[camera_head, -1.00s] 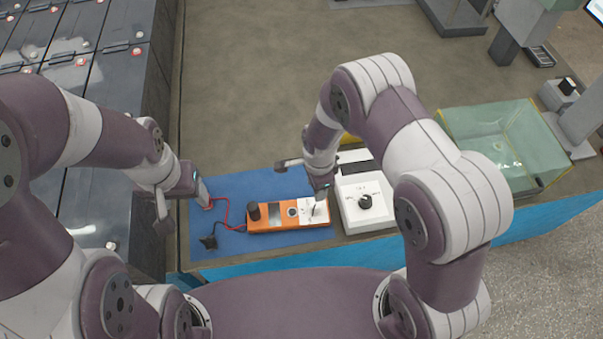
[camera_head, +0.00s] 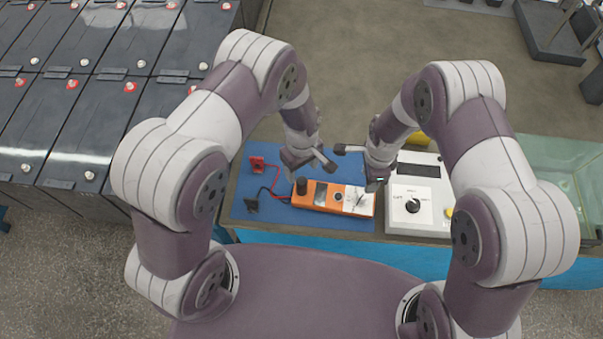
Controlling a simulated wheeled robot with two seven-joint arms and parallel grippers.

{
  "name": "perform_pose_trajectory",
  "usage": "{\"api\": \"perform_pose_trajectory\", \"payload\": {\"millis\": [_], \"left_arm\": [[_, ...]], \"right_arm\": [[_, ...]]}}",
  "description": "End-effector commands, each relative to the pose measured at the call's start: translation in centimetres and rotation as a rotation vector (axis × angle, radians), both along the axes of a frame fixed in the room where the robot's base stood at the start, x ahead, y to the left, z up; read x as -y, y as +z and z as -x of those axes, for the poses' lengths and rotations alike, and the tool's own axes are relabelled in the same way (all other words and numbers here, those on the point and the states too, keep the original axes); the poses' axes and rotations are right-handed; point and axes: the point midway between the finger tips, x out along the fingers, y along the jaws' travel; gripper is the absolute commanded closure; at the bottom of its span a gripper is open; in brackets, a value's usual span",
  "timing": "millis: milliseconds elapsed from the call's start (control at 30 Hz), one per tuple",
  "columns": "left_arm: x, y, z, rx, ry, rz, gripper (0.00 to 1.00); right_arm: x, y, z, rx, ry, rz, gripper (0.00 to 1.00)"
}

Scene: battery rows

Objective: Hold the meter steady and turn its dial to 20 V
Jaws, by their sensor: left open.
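The orange meter (camera_head: 333,196) lies on a blue mat (camera_head: 260,205). It has a raised black knob (camera_head: 301,186) at its left end and a white panel (camera_head: 359,200) with a dark pointer at its right end; its markings are too small to read. Red and black leads run from its left to a red clip (camera_head: 257,163) and a black clip (camera_head: 251,205) on the mat. My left gripper (camera_head: 309,163) is open and empty, just behind the meter's left part. My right gripper (camera_head: 360,168) appears open, above and behind its right end, hiding a little of it.
A white box (camera_head: 412,219) with a black knob (camera_head: 413,206) stands close to the meter's right. A clear greenish tank (camera_head: 560,170) is farther right. Black batteries (camera_head: 90,110) stand in rows at the left. The bench behind the mat is clear.

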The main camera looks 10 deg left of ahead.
Motion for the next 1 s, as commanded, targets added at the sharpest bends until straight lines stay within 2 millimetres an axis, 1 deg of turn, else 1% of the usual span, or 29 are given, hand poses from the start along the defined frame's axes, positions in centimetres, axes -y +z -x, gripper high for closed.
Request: {"api": "perform_pose_trajectory", "payload": {"millis": [33, 200, 300, 400, 500, 567, 800, 833, 867, 900, 967, 1000], "left_arm": [[0.0, -1.2, 0.1, -0.004, 0.000, -0.001, 0.34], [-0.1, -5.5, 0.1, -0.004, -0.002, -0.001, 0.34], [-0.1, -7.6, 0.2, -0.004, -0.002, -0.001, 0.34], [-0.1, -9.1, 0.1, -0.001, -0.002, 0.000, 0.34], [-0.1, -10.0, 0.1, -0.001, -0.003, -0.001, 0.34], [0.0, -10.3, 0.0, 0.000, -0.003, 0.000, 0.34], [0.0, -10.4, 0.0, 0.000, -0.003, 0.000, 0.34], [0.0, -10.4, 0.0, 0.000, -0.003, 0.000, 0.41], [0.0, -10.4, 0.0, 0.000, -0.003, 0.000, 0.51], [0.0, -10.4, 0.0, 0.000, -0.003, 0.000, 0.64], [0.0, -10.4, 0.0, 0.000, -0.003, 0.000, 0.83], [0.0, -10.4, 0.0, 0.000, -0.003, 0.000, 0.96]], "right_arm": [[0.0, 0.0, 0.0, 0.000, 0.000, 0.000, 0.57], [0.0, 0.0, 0.0, 0.000, 0.000, 0.000, 0.57], [0.0, 0.0, 0.0, 0.000, 0.000, 0.000, 0.57], [0.0, 0.0, 0.0, 0.000, 0.000, 0.000, 0.57], [0.0, 0.0, 0.0, 0.000, 0.000, 0.000, 0.57], [0.0, 0.0, 0.0, 0.000, 0.000, 0.000, 0.57], [0.0, 0.0, 0.0, 0.000, 0.000, 0.000, 0.57], [0.0, 0.0, 0.0, 0.000, 0.000, 0.000, 0.57], [0.0, 0.0, 0.0, 0.000, 0.000, 0.000, 0.57], [0.0, 0.0, 0.0, 0.000, 0.000, 0.000, 0.57], [0.0, 0.0, 0.0, 0.000, 0.000, 0.000, 0.57], [0.0, 0.0, 0.0, 0.000, 0.000, 0.000, 0.57]]}}
